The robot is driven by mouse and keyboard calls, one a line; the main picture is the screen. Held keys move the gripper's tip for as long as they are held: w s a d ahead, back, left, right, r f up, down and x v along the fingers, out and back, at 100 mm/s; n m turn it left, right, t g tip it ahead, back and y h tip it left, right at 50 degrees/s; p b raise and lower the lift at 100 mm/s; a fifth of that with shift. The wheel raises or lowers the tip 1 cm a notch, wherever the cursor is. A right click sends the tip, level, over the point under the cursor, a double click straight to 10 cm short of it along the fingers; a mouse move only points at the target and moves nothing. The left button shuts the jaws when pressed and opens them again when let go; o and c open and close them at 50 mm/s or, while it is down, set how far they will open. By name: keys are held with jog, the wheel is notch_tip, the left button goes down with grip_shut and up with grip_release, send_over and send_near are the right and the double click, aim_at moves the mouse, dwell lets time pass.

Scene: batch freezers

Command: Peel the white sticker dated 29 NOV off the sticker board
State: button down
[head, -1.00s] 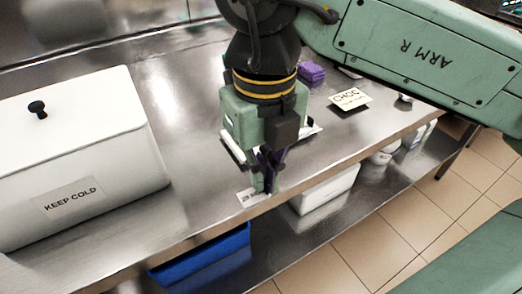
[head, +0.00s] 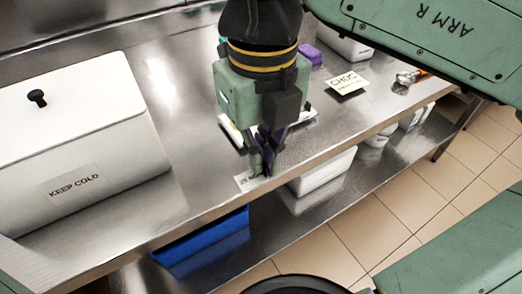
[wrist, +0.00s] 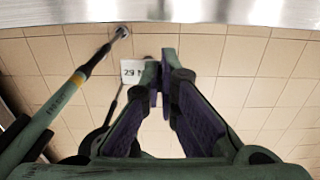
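My gripper (head: 267,172) points down with its fingertips close together at the front edge of the steel table. A white sticker (head: 246,181) with dark print sits at the fingertips. A white board with a dark edge (head: 233,131), likely the sticker board, lies on the table behind my gripper, mostly hidden.
A white lidded "KEEP COLD" box (head: 70,130) stands on the left of the table. A "CHOC" card (head: 347,81), a purple block (head: 312,54) and a metal tool (head: 405,80) are to the right. A blue tray (head: 205,245) and white tub (head: 325,172) are below.

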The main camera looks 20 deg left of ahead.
jog(key=shift+r+p, duration=1.25)
jog(key=shift+r, duration=0.55)
jog(key=shift+s, duration=0.1)
